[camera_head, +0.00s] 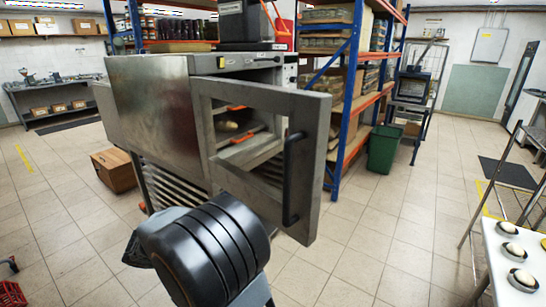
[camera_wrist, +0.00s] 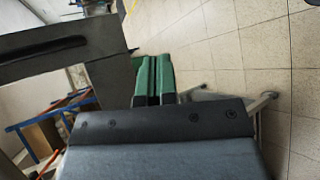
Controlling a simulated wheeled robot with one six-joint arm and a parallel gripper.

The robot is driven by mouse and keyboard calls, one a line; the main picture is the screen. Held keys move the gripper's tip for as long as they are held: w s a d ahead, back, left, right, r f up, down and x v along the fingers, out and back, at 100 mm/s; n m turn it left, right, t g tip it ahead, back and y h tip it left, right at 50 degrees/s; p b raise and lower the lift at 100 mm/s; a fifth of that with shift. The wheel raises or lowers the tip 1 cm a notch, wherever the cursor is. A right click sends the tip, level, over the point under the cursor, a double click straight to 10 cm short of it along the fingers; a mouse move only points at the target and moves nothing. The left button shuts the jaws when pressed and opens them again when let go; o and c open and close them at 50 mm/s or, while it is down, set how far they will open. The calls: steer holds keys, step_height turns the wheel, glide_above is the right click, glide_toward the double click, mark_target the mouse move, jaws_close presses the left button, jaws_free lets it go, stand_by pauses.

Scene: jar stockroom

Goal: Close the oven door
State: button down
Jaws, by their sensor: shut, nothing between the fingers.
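The steel oven (camera_head: 155,105) stands in the middle of the head view. Its door (camera_head: 317,150) is open, swung out towards me, with a window in its frame. A black upright handle (camera_head: 292,180) runs along the door's right side. In the wrist view the door (camera_wrist: 105,35) and its dark handle (camera_wrist: 45,48) fill the upper left. My gripper (camera_wrist: 153,62) has its two green fingers together with nothing between them. It shows just right of the door's edge; I cannot tell if it touches. In the head view my arm hides the gripper.
A cardboard box (camera_head: 115,170) lies on the floor left of the oven. A blue and orange shelf rack (camera_head: 350,90) stands behind, with a green bin (camera_head: 383,149) beside it. A white table (camera_head: 515,262) is at the right. The tiled floor between is clear.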

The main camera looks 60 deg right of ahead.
steer(key=w+d+r+m+g+h+p, duration=0.2)
steer(key=r+p, duration=0.2)
steer(key=r, duration=0.3)
steer(key=w+d+r+m+g+h+p, duration=0.1)
steer(key=r+g+h+p, duration=0.1)
steer(key=r+p, duration=0.4)
steer(key=p+x, duration=0.2)
steer(key=x, duration=1.2)
steer(key=shift+w+d+r, duration=0.15)
steer(key=shift+w+r, duration=0.1)
steer(key=shift+r, duration=0.25)
